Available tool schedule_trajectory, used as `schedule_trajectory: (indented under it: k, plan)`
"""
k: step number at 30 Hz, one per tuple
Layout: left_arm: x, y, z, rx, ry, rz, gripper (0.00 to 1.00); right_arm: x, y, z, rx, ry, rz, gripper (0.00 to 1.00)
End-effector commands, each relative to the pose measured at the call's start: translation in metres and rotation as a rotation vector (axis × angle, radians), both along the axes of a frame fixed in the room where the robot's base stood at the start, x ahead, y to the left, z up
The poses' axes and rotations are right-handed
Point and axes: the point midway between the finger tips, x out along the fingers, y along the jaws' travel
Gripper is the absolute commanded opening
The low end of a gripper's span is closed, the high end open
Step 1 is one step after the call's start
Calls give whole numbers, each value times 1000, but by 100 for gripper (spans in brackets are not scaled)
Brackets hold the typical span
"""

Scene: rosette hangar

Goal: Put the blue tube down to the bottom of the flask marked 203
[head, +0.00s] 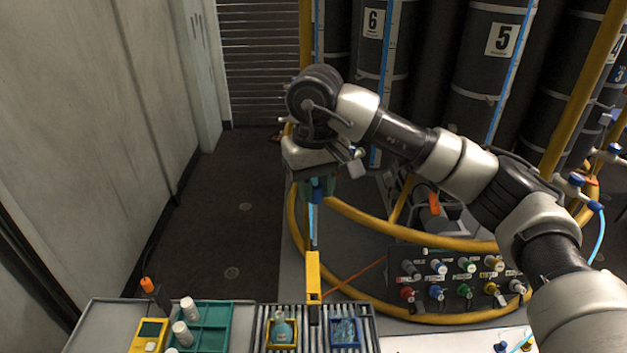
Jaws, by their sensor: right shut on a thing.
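My right gripper (316,188) is high above the bench, pointing down, and is shut on the blue tube (312,222). The tube hangs roughly upright below the fingers, and its lower end shows against a yellow post. A pale teal flask (281,329) stands in a yellow square holder at the bottom of the picture. A clear bluish vessel (345,331) stands in a blue square holder to its right. The tube is apart from both in the picture. I cannot read the mark 203 on either vessel. My left gripper is not in view.
A ribbed grey rack (263,316) carries both holders, with the yellow post (313,277) between them. Left are a green tray (215,325), several white bottles and a yellow meter (149,336). A valve panel (458,282) and yellow hoses stand to the right.

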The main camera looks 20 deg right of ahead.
Motion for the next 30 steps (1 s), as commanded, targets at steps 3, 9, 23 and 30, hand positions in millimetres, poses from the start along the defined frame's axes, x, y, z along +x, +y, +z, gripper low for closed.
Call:
schedule_trajectory:
  k: [3, 9, 23, 30]
  plan:
    - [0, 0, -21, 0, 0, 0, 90, 8, -13, -58, -2, 11, -67, 9]
    - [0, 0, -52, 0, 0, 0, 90, 17, -46, -167, -3, 12, -211, 9]
    - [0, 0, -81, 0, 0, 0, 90, 9, -96, -291, 1, 0, -362, 9]
    - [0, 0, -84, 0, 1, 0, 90, 9, -97, -301, 0, 2, -363, 9]
